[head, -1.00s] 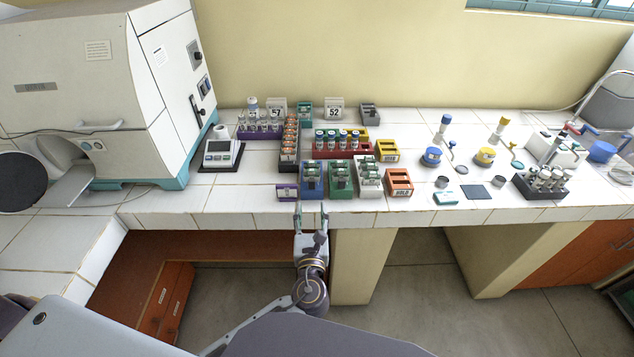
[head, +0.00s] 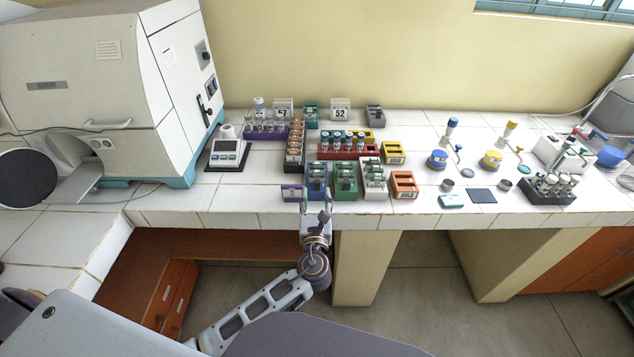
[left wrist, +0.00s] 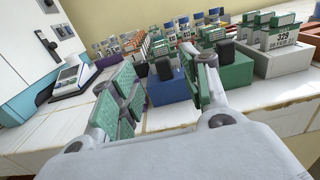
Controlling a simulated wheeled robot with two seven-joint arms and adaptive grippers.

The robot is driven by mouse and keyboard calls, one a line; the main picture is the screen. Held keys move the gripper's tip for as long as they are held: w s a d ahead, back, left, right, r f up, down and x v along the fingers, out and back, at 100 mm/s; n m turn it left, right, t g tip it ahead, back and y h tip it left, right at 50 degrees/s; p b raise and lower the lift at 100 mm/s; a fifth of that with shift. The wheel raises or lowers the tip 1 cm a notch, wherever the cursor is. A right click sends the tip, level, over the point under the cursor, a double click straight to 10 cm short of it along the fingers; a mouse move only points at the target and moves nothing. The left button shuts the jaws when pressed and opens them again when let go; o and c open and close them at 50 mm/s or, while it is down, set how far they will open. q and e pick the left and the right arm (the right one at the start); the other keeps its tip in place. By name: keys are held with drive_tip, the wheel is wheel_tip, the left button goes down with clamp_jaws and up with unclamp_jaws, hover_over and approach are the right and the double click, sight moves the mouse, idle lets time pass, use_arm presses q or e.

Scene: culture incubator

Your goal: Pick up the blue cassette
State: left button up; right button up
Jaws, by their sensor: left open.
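The blue cassette (head: 317,183) stands at the front of the white tiled bench, between a small purple block and the green cassette, with small items in its top. My left gripper (head: 317,198) is open at the bench's front edge, just in front of the blue cassette. In the left wrist view, the blue cassette (left wrist: 170,90) shows in the gap between the two green-padded fingers of the gripper (left wrist: 170,80); the gap holds nothing gripped. The right finger partly covers the neighbouring cassettes there. My right gripper is not in view.
The green cassette (head: 345,190) and white cassette (head: 372,190) stand close on the right, then an orange one (head: 403,186). The purple block (head: 292,194) is close on the left. A scale (head: 227,154) stands farther left. Bench right of the orange cassette has some free room.

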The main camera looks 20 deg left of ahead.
sight(317, 183)
use_arm(q)
drive_tip(key=shift+x, duration=1.25)
drive_tip(key=shift+w, duration=0.1)
drive_tip(key=shift+f+x, duration=0.1)
drive_tip(key=shift+x, duration=1.15)
drive_tip(key=shift+f+x, duration=0.15)
drive_tip(key=shift+x, duration=1.1)
clamp_jaws()
